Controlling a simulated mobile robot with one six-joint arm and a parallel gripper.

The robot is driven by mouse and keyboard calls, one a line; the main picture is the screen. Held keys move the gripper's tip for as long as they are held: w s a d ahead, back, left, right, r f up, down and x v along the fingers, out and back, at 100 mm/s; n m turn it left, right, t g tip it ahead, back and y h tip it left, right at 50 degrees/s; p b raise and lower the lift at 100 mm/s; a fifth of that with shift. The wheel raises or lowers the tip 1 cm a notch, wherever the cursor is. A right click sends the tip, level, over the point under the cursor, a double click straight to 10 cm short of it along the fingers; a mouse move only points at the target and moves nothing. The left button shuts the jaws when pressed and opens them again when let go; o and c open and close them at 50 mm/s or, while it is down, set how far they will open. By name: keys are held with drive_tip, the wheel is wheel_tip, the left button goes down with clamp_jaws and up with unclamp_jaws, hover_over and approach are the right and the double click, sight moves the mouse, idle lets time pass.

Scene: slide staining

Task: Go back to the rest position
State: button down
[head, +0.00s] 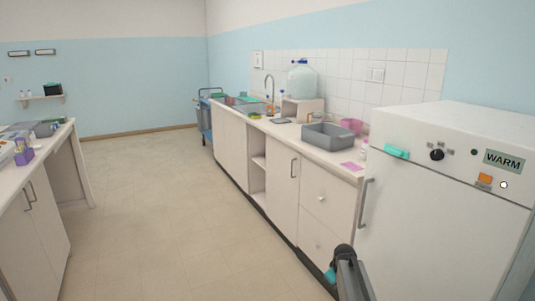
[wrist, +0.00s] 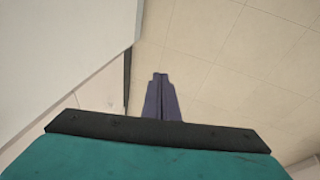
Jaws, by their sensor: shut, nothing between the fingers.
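My gripper (wrist: 160,76) shows in the wrist view with its two dark fingers together and nothing between them. It points at the bare tiled floor, beside a white cabinet face at the left. In the head view a dark part of my arm (head: 347,270) reaches in at the bottom, in front of the lower drawers and left of the white warming cabinet. The fingertips cannot be made out in the head view.
The white cabinet marked WARM (head: 440,210) stands close at the right, its door shut. A counter (head: 335,158) with a grey basin (head: 327,137) runs along the right wall. Another bench (head: 50,140) stands at the left. The floor (head: 160,205) between them is clear.

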drive_tip(key=s+a+f+g+p, duration=0.15)
drive_tip(key=s+a+f, duration=0.25)
drive_tip(key=s+f, duration=0.7)
drive_tip(key=s+a+f+g+p, duration=0.1)
drive_tip(key=s+a+f+g, duration=0.35)
drive_tip(key=s, duration=1.05)
drive_tip(key=s+a+f+m+g+y, duration=0.1)
drive_tip(key=s+m, duration=0.5)
drive_tip(key=s, duration=2.2)
drive_tip(key=shift+a+f+m+g+p, duration=0.35)
drive_tip(key=shift+a+f+g, duration=0.3)
drive_tip(key=shift+a+g, duration=0.5)
drive_tip(key=shift+w, duration=0.1)
